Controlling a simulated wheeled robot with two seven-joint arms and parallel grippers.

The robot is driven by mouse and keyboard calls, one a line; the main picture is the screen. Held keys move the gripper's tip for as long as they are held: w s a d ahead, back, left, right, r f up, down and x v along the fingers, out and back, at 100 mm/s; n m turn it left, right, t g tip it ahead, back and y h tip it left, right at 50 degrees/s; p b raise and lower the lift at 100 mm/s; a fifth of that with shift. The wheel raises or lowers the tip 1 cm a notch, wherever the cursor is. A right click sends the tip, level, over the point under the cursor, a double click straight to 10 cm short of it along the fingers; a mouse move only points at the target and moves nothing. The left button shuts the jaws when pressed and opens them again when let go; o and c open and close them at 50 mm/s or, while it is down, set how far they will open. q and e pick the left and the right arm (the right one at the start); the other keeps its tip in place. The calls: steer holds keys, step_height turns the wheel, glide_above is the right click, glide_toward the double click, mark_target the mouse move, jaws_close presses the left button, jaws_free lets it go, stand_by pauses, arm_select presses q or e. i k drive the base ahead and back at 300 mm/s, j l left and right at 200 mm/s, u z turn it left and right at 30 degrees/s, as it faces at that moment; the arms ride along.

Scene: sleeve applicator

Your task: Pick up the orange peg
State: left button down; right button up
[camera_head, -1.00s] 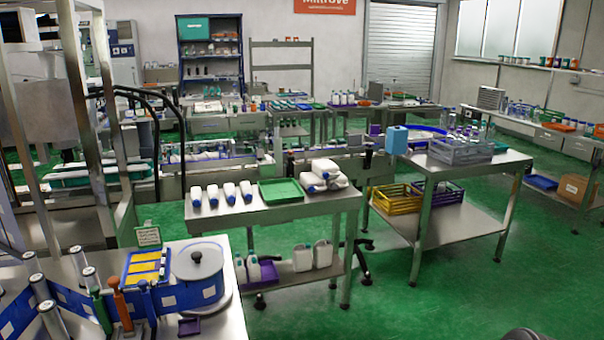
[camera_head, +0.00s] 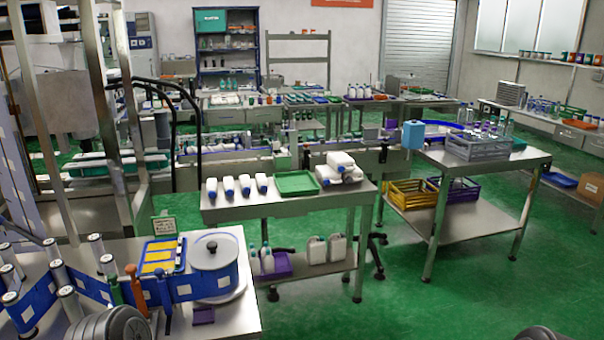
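The orange peg (camera_head: 136,286) stands upright on the steel table at the lower left of the head view. It is beside the blue label band, left of the round reel (camera_head: 216,264) with its grey top and blue wrap. A green peg (camera_head: 112,284) stands just left of it. The lower end of the orange peg is partly hard to make out. A dark grey rounded part, which looks like my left arm, shows at the bottom edge, below and left of the peg. No fingers of either gripper can be seen.
Several metallic rollers (camera_head: 96,247) carry the blue band left of the peg. A blue and yellow tray (camera_head: 162,256) lies behind it, and a small purple block (camera_head: 204,315) in front of the reel. A steel bench (camera_head: 270,208) with white bottles stands beyond, with green floor between.

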mark_target(131, 269)
steer(key=u, duration=0.4)
steer(key=j+u, duration=0.15)
steer(key=u, duration=0.6)
steer(key=i+l+u, duration=0.15)
steer(key=l, duration=0.75)
steer(key=i+l+u, duration=0.1)
steer(key=l, duration=0.8)
steer(key=l+u, duration=0.15)
steer(key=l, duration=0.75)
steer(key=i, duration=0.05)
